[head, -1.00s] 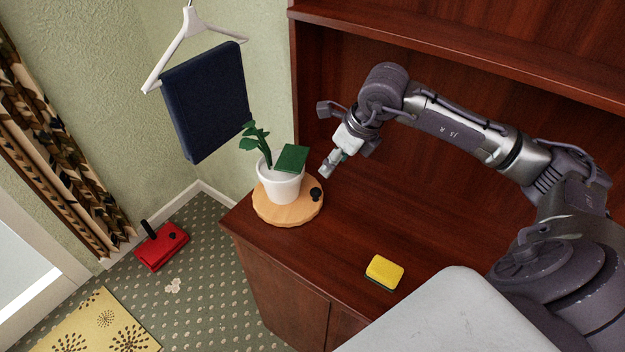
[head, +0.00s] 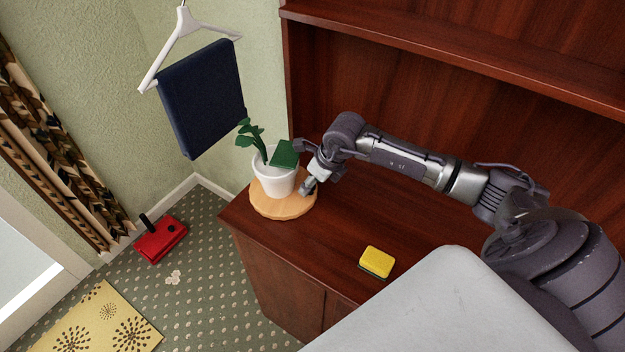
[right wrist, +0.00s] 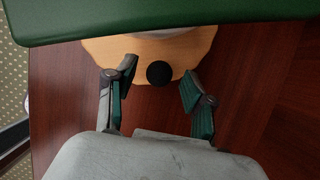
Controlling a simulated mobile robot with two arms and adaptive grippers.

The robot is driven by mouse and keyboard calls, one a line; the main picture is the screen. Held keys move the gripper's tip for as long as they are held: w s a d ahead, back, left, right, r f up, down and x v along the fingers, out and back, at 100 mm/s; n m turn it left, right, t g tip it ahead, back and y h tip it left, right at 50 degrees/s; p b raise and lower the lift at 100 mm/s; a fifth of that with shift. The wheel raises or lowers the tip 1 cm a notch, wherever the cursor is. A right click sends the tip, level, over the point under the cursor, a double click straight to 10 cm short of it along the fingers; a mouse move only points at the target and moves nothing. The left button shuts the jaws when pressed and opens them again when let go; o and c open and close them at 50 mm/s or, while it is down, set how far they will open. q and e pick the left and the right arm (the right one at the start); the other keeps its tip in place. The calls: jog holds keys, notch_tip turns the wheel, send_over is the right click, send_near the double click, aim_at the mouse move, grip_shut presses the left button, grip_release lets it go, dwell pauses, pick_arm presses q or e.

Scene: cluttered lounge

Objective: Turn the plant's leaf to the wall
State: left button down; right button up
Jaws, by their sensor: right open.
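The plant (head: 251,134) stands in a white pot (head: 279,182) on a round wooden turntable (head: 268,210) at the cabinet top's left end. Its large dark green leaf (head: 285,153) points right, toward my arm; it also crosses the top of the right wrist view (right wrist: 160,14). A black knob (right wrist: 159,73) sits on the turntable's near rim. My right gripper (head: 308,188) is at the turntable's right edge. In the right wrist view my right gripper (right wrist: 157,92) is open, with the knob between and slightly beyond its fingertips. In the head view the gripper hides the knob. My left gripper is not in view.
A yellow sponge (head: 377,261) lies on the cabinet top (head: 334,237), which is otherwise clear nearby. A shelf (head: 450,52) overhangs behind my arm. A dark blue cloth (head: 203,98) hangs on a white hanger by the wall. A red object (head: 161,241) stands on the floor.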

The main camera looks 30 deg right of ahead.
jog(key=c, duration=0.4)
grip_shut()
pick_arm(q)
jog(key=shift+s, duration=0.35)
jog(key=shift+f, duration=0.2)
